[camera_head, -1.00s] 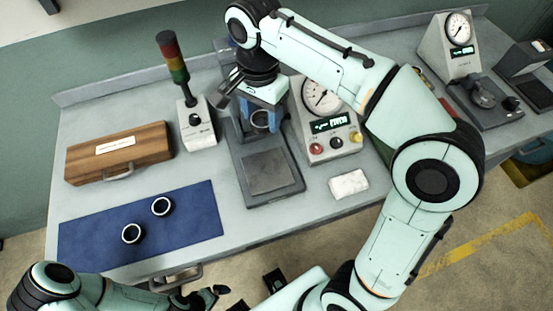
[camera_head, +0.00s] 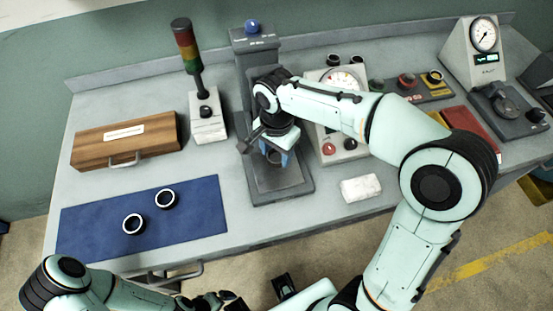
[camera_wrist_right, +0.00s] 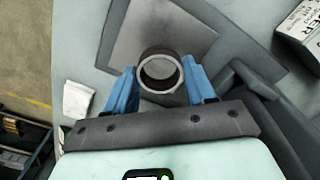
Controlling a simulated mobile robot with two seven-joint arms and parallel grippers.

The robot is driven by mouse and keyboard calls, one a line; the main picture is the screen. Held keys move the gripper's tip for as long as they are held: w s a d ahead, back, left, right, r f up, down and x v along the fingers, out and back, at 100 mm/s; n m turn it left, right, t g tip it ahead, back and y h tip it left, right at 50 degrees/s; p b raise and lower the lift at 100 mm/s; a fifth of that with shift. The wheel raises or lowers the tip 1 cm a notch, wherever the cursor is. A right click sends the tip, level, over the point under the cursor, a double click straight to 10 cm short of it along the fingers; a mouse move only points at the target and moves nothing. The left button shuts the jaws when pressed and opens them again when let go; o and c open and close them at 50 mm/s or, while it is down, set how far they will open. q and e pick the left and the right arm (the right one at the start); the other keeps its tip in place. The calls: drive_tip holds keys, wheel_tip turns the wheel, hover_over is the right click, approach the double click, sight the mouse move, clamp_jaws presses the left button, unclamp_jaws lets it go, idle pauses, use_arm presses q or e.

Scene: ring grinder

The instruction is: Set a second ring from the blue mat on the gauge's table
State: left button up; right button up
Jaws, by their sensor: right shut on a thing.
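The blue mat (camera_head: 205,222) lies at the front left of the bench. Two dark rings with pale rims, one on the left (camera_head: 133,224) and one on the right (camera_head: 165,199), lie on it. The gauge's table (camera_head: 293,192) is a flat square plate at the foot of a grey column. My right gripper (camera_head: 275,156) is above this plate, its blue fingers shut on a ring (camera_wrist_right: 160,72). In the right wrist view the ring is between the fingertips, over the plate; I cannot tell if it touches. My left gripper (camera_head: 218,301) is at the bottom edge, partly cut off.
A wooden case (camera_head: 125,141) and a signal tower (camera_head: 208,122) stand left of the gauge. A dial readout box (camera_head: 338,145), partly behind my right arm, and a white block (camera_head: 361,188) are to its right. Another dial gauge (camera_head: 484,50) stands at the far right.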

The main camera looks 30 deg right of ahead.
drive_tip(key=shift+f, duration=1.9)
drive_tip(key=shift+f+b, duration=0.2)
drive_tip(key=shift+b, duration=0.15)
drive_tip(key=o, duration=1.1)
drive_tip(key=shift+r, duration=0.15)
